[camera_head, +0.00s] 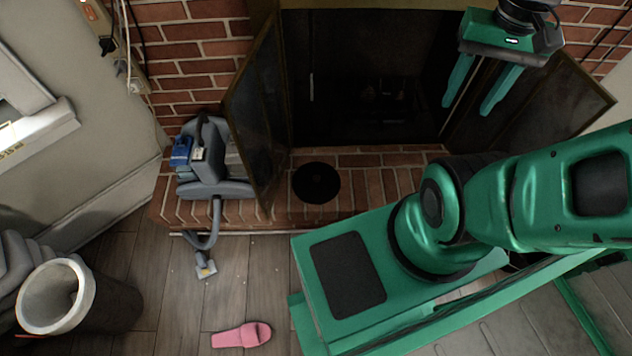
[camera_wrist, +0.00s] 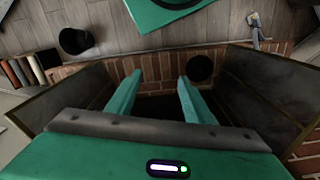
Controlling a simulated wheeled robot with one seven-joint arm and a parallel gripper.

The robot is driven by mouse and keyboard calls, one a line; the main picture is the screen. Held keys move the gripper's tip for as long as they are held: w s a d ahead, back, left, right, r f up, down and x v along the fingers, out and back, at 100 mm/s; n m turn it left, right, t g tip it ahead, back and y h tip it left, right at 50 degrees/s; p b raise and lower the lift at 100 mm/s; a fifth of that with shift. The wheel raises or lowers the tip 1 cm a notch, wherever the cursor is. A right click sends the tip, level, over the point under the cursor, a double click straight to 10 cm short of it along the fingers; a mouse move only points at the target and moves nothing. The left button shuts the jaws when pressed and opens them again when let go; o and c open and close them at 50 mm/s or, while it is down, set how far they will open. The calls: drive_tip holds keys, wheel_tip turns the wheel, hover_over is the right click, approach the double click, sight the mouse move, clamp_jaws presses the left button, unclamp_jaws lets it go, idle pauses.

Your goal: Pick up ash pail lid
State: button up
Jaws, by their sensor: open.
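A black round disc, which looks like the ash pail lid (camera_head: 316,183), lies on the brick hearth in front of the open fireplace. It also shows in the wrist view (camera_wrist: 200,69), just right of the fingertips. A small knob may be at its middle, but it is too dark to tell. My green gripper (camera_head: 466,109) is up at the right, before the firebox opening, apart from the disc. In the wrist view my gripper (camera_wrist: 160,76) has its two fingers spread with nothing between them.
Fireplace doors stand open at left (camera_head: 256,115) and right (camera_head: 535,110). A grey vacuum cleaner (camera_head: 210,165) stands on the hearth left of the disc. A pink slipper (camera_head: 241,335) and an open bin (camera_head: 100,300) are on the wooden floor. A dark round container (camera_wrist: 76,40) shows in the wrist view.

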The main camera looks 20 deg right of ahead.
drive_tip(key=w+d+f+m+h, duration=0.1)
drive_tip(key=w+d+f+m, duration=0.1)
drive_tip(key=w+f, duration=0.65)
drive_tip(key=w+d+f+m, duration=0.15)
drive_tip(key=w+f, duration=0.35)
drive_tip(key=w, duration=0.7)
drive_tip(key=m+y, duration=0.4)
drive_tip(key=m, duration=0.7)
approach(317, 177)
drive_tip(key=f, duration=0.1)
drive_tip(key=a+f, duration=0.1)
drive_tip(key=f, duration=0.1)
drive_tip(key=shift+w+f+m+t, duration=0.15)
drive_tip(key=shift+f+m+t, duration=0.1)
drive_tip(key=shift+t, duration=0.15)
drive_tip(key=x, duration=0.4)
drive_tip(key=shift+s, duration=0.35)
drive_tip(key=shift+a+f, duration=0.15)
drive_tip(key=shift+f, duration=0.4)
